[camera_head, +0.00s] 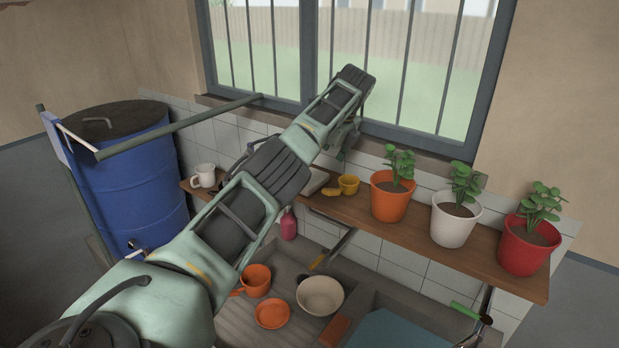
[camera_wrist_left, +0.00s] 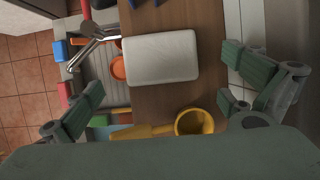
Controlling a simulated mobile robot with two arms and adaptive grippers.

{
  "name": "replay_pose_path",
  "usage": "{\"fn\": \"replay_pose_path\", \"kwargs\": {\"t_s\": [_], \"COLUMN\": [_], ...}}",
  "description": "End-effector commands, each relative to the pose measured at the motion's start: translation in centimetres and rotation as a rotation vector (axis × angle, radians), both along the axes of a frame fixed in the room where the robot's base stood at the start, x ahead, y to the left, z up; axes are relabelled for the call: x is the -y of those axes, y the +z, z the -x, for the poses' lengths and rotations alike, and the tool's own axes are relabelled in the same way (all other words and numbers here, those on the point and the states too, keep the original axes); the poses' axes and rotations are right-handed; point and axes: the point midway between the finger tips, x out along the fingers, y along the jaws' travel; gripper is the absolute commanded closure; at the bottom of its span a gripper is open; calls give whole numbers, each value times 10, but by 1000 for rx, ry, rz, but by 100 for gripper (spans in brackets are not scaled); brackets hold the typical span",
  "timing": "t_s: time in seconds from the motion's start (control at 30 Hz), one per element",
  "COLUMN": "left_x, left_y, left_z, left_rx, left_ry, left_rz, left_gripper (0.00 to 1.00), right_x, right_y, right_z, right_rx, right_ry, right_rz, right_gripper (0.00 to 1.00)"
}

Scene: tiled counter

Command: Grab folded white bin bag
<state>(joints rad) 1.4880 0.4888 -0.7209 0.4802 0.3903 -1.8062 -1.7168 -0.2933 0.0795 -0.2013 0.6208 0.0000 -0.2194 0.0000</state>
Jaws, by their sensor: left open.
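The folded white bin bag (camera_wrist_left: 162,57) shows in the left wrist view as a flat, pale rectangle with rounded corners on the wooden shelf (camera_wrist_left: 160,100). In the head view only a pale part of it (camera_head: 314,181) shows on the shelf, the rest hidden behind my left arm. My left gripper (camera_head: 347,140) is above the shelf by the window. In the left wrist view its fingers (camera_wrist_left: 167,95) are wide apart, with nothing between them and the bag beyond the tips. My right gripper is not in view.
A yellow cup with a handle (camera_head: 348,184) lies close to the bag, and potted plants (camera_head: 390,203) stand to its right. A white mug (camera_head: 204,175) is at the shelf's left end. The tiled wall and barred window rise behind. Bowls (camera_head: 320,295) lie below.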

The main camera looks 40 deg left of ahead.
Motion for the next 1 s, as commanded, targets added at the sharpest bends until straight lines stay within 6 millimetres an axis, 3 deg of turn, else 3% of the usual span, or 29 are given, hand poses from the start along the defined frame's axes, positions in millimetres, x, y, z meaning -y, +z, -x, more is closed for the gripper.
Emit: {"fn": "replay_pose_path", "kwargs": {"t_s": [0.1, 0.23, 0.4, 0.53, 0.67, 1.0], "left_x": [-7, -14, -21, -23, -23, -23], "left_y": [-8, -23, -44, -49, -49, -48], "left_z": [2, 4, 4, 4, 4, 4], "left_rx": [-3, -4, -2, 1, 1, 0], "left_ry": [1, 1, 1, 0, 0, 1], "left_rz": [-1, -1, -1, 0, 0, 0], "left_gripper": [0, 0, 0, 0, 0, 28], "right_x": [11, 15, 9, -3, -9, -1], "right_y": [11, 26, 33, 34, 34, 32], "right_z": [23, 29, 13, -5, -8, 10], "right_rx": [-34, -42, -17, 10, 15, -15], "right_ry": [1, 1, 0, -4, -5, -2], "right_rz": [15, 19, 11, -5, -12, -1], "right_gripper": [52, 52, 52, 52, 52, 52]}}
